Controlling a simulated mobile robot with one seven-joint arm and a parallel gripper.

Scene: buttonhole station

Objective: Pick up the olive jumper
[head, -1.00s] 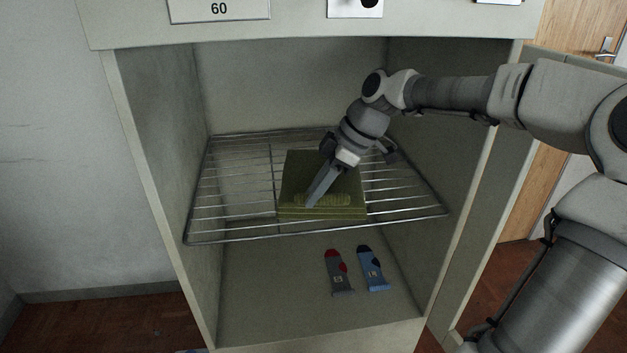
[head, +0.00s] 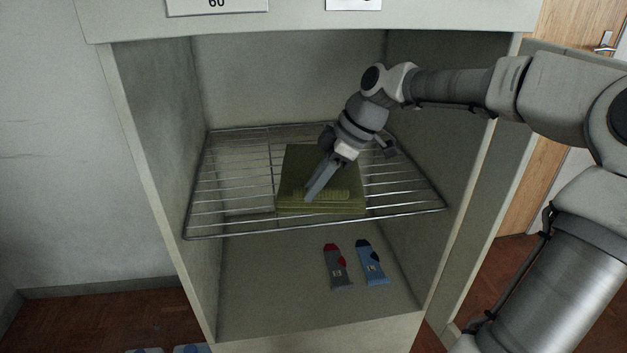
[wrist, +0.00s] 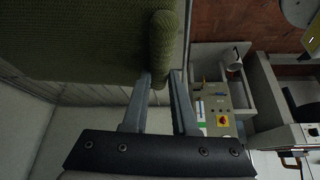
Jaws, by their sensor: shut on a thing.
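The olive jumper (head: 322,168) is a folded green knit block on the wire rack inside the open cabinet. A thick ribbed roll runs along its front edge. My gripper (head: 310,197) reaches down over it, its fingertips at that front roll. In the wrist view, the jumper (wrist: 85,40) fills the upper left, and my gripper (wrist: 160,80) is shut on the end of its rolled edge (wrist: 163,45). In the head view the jumper still looks level with the rack; I cannot tell whether it has lifted clear.
The wire rack (head: 230,200) has free room left and right of the jumper. Cabinet walls close in both sides. Below lie a grey-and-red sock (head: 338,270) and a blue sock (head: 372,264) on the cabinet floor (head: 270,290).

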